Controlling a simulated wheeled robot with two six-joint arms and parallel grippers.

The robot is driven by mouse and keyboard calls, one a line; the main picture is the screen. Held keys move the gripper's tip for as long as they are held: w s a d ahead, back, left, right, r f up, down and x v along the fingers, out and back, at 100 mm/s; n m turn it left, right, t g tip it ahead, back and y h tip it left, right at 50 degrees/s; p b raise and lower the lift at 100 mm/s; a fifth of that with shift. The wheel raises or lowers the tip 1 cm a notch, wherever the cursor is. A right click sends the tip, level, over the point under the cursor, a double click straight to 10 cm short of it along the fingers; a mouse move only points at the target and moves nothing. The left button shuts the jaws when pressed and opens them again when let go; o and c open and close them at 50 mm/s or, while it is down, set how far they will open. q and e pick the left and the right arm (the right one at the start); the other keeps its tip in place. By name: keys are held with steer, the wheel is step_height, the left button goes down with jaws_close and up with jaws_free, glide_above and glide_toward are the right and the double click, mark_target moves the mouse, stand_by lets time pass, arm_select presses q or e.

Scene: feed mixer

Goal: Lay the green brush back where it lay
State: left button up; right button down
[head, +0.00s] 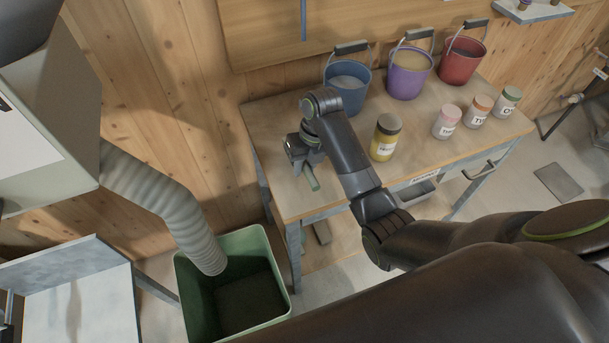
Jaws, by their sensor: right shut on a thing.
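The green brush shows as a short pale-green bar (312,179) near the left end of the wooden workbench (345,186). My right gripper (308,163) is shut on it, reaching in from the right. The green piece points down and toward the front from the jaws. The rest of the brush is hidden by the gripper. I cannot tell whether the brush touches the bench top or hangs just above it. My left gripper is not in view.
A yellow jar (385,140) stands right of my forearm. Blue (348,92), purple (406,75) and red (461,62) buckets line the bench's back. Several smaller jars stand at the right. A green bin (284,285) sits on the floor below a grey hose (165,205).

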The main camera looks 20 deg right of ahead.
step_height(320, 180, down, 3)
steer(key=shift+s+f, duration=0.1)
steer(key=shift+f, duration=0.2)
steer(key=c, duration=1.3)
jaws_free()
steer(key=shift+r, duration=0.1)
steer(key=shift+o, duration=0.2)
